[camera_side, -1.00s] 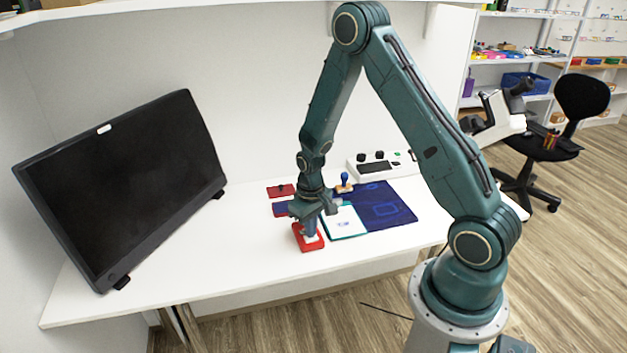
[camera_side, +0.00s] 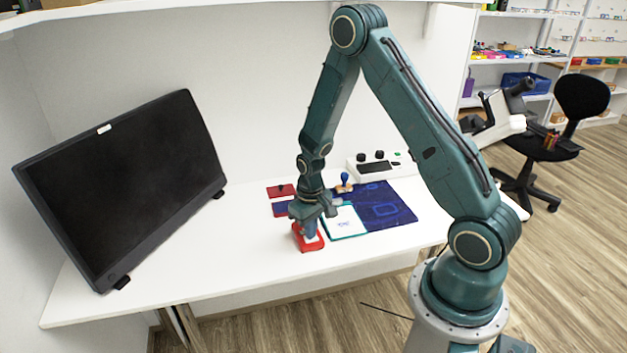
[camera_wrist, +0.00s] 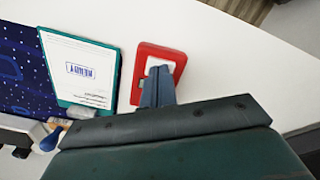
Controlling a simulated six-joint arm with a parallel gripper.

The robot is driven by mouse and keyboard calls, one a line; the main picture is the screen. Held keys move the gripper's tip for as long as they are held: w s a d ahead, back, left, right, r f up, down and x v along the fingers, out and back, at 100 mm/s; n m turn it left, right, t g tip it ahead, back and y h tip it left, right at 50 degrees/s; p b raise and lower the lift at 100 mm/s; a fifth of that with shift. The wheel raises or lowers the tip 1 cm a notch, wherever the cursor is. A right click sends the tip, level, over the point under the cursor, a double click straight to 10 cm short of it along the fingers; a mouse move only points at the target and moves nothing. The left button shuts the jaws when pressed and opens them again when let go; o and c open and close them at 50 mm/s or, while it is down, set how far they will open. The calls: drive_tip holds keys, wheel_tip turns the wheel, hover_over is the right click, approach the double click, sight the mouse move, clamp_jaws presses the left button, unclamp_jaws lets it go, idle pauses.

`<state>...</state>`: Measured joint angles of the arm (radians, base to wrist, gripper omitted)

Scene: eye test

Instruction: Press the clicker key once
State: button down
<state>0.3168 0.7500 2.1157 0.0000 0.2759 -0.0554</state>
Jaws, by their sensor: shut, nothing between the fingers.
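The clicker (camera_side: 299,243) is a red box lying near the front edge of the white table. It also shows in the wrist view (camera_wrist: 162,49), with a white key (camera_wrist: 153,62) set in its top. My gripper (camera_side: 311,233) points down over the clicker, its fingers shut together and empty. In the wrist view the fingertips (camera_wrist: 158,72) lie over the white key and hide part of it. I cannot tell for sure whether they touch the key or how far it is pressed.
A teal-edged board with a stamped paper (camera_side: 345,222) lies just right of the clicker, on a dark blue cloth (camera_side: 388,207). Red (camera_side: 275,191) and blue pads, a stamp (camera_side: 345,180) and a white console (camera_side: 362,172) are behind. A monitor (camera_side: 125,180) stands left; the table between is clear.

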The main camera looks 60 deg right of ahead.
wheel_tip(320, 180, up, 8)
idle(1.2)
drive_tip(key=shift+r, duration=0.95)
idle(5.5)
